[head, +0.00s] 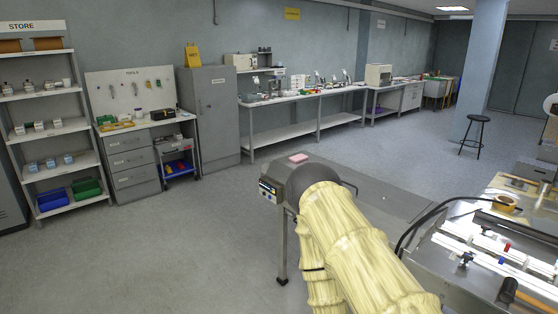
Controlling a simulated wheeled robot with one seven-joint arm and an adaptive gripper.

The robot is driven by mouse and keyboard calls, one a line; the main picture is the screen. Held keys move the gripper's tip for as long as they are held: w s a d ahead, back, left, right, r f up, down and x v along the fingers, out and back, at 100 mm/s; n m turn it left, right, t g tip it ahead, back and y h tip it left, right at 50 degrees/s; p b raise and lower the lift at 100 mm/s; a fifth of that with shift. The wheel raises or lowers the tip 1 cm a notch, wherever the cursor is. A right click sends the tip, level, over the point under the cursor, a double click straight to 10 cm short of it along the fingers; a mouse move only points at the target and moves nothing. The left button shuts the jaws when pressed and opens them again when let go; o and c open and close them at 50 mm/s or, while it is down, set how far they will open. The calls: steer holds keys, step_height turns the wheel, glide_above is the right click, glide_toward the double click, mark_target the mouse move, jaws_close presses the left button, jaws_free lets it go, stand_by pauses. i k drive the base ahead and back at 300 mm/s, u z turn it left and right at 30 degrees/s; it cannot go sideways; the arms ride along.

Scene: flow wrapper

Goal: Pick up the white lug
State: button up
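I cannot pick out a white lug for certain. Pale rails run along the machine bed (455,262) at the lower right, with small white, red and blue parts on them too small to tell apart. My arm, in a cream sleeve, reaches up from the bottom centre toward a grey metal table (385,203). Its dark round end covers part of the table's near left end. My gripper is hidden behind the arm, so its fingers do not show.
A pink block (298,157) lies on the table's far left corner. A control box (268,190) with a small display is at its left end. A stool (474,133) stands behind. Open floor (190,250) lies to the left.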

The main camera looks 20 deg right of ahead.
mark_target(470, 237)
steer(key=z, duration=0.9)
steer(key=i, duration=0.8)
steer(key=z, duration=0.75)
